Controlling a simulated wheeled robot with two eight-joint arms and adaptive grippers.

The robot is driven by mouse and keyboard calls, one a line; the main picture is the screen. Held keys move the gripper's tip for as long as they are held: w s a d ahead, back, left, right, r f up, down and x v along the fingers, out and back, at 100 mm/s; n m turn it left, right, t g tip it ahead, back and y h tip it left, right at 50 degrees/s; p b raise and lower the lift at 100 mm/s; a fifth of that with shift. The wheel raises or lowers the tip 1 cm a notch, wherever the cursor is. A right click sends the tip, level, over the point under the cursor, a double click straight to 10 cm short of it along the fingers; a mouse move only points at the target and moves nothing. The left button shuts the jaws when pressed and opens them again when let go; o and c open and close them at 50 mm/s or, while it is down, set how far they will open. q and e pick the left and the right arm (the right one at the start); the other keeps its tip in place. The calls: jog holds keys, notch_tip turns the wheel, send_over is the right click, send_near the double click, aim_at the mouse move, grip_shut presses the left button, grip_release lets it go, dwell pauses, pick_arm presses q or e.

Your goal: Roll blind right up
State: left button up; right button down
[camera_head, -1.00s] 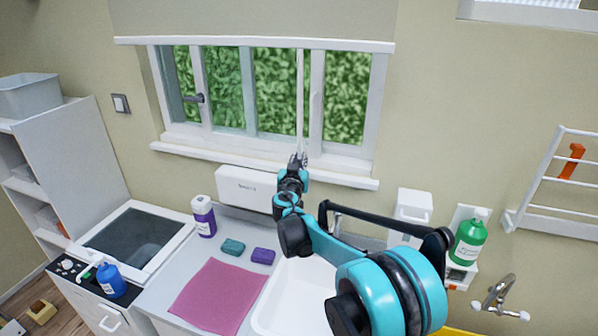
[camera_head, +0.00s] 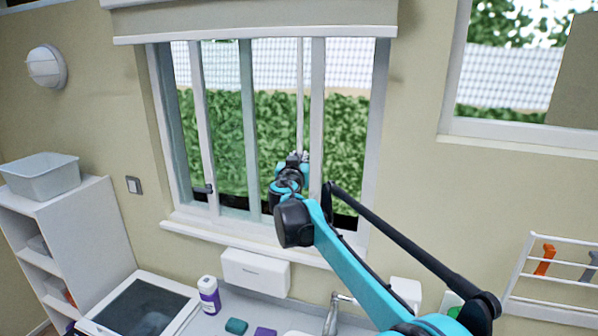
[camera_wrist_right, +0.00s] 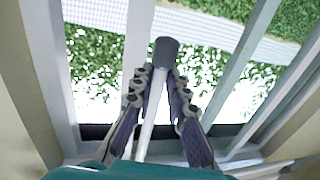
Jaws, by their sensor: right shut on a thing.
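The beige roller blind (camera_head: 250,17) hangs across the top of the window, with a white bottom bar (camera_head: 255,34). Most of the window below it is uncovered. A thin white pull rod (camera_head: 300,95) hangs down in front of the panes. My right gripper (camera_head: 297,160) is at the rod's lower part, above the sill. In the right wrist view the fingers (camera_wrist_right: 160,92) are closed around the pale rod (camera_wrist_right: 148,125), and its dark grey end cap (camera_wrist_right: 166,50) shows beyond them. My left gripper is not in view.
The window sill (camera_head: 260,243) runs below my right gripper. A white box (camera_head: 255,272) is on the wall under it. A shelf unit with a grey bin (camera_head: 42,177) stands at the left. A wall rack (camera_head: 560,285) and a second window (camera_head: 525,75) are at the right.

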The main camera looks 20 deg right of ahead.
aim_at(299, 128)
notch_tip(299, 128, up, 9)
jog(key=p, duration=0.3)
jog(key=shift+f+p, duration=0.15)
jog(key=shift+p, duration=0.25)
jog(key=c, duration=1.5)
grip_release()
jog(key=v, duration=1.2)
